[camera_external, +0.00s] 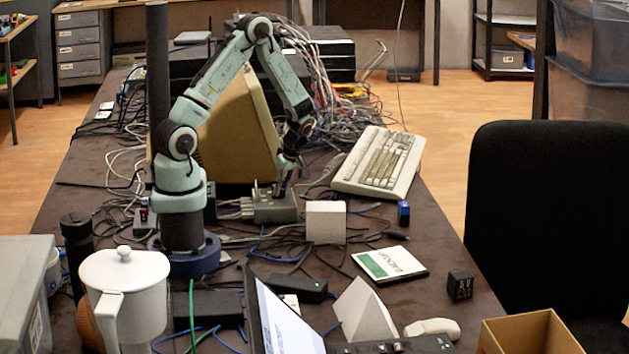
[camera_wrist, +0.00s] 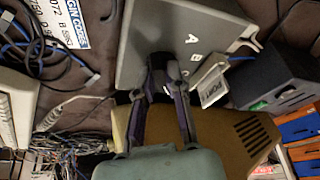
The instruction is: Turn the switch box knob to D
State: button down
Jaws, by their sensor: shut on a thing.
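The switch box (camera_external: 270,208) is a grey box on the dark table, in front of the beige monitor. My gripper (camera_external: 284,190) points down onto the box's top. In the wrist view my gripper (camera_wrist: 165,68) has its two dark fingers close together over the box, shut on the knob. The fingers hide most of the knob, so its pointing direction cannot be told.
The beige monitor (camera_external: 238,135) stands right behind the box. A keyboard (camera_external: 380,162) lies to the right, and a small pale box (camera_external: 325,222) stands near the switch box. Loose cables surround it. A dark box (camera_wrist: 280,75) is at the right in the wrist view.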

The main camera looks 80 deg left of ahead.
dwell(0.4)
jog(key=c, duration=1.1)
grip_release()
jog(key=v, duration=1.2)
jog(key=shift+a, duration=0.15)
